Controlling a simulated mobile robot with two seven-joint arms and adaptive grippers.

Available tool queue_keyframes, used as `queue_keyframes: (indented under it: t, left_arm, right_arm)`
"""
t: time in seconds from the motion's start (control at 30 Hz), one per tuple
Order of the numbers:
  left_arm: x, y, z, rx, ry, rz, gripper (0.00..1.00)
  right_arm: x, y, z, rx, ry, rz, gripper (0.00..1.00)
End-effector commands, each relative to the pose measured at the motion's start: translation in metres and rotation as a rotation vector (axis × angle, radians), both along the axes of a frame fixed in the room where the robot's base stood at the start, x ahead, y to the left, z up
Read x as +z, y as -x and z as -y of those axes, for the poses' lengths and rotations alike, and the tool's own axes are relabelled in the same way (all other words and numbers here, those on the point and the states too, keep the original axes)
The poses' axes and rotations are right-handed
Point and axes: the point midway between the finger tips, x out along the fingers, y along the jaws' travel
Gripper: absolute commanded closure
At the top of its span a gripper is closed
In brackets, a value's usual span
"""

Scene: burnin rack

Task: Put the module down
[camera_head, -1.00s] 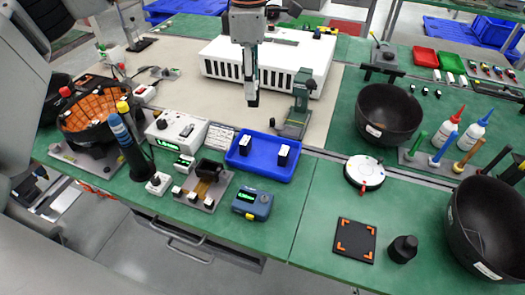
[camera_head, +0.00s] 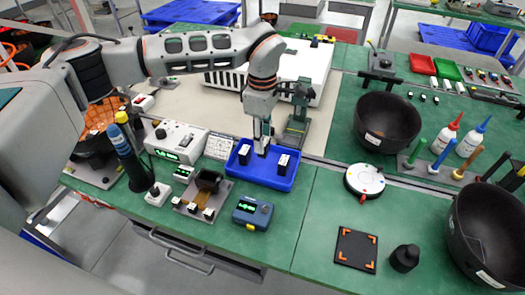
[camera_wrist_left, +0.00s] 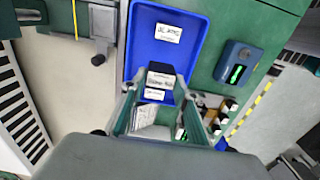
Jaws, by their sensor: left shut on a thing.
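The blue tray (camera_head: 268,178) stands on the green bench in the middle of the head view. My left gripper (camera_head: 263,150) points down over the tray, between these two. It is shut on a dark module, largely hidden by the fingers in the head view. My right gripper is out of view.
A white instrument (camera_head: 177,141) stands left of the tray, and a blue handheld meter (camera_head: 253,212) in front. A green stand (camera_head: 296,130) is close behind the tray. A round white device (camera_head: 364,180) and black bowls (camera_head: 387,122) are to the right.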

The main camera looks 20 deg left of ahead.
Motion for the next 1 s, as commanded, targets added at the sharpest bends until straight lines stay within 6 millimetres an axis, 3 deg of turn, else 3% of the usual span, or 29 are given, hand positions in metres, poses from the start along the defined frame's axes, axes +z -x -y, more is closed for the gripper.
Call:
queue_keyframes:
  t: [0.27,0.5,0.9,0.93,1.0]
  left_arm:
    - [-0.02,0.0,0.0,0.001,0.0,-0.002,0.92]
    - [-0.052,0.0,0.0,0.0,0.0,-0.001,0.92]
    - [-0.057,0.0,0.0,0.001,0.0,0.001,0.92]
    - [-0.056,0.0,0.0,0.001,0.0,0.001,0.65]
    - [-0.056,0.0,0.0,0.001,0.0,0.001,0.53]
  right_arm:
    - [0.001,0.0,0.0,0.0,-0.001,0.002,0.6]
    - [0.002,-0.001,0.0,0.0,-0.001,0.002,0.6]
    - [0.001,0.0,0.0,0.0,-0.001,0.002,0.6]
    - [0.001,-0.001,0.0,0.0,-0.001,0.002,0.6]
    - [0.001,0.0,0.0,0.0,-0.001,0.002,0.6]
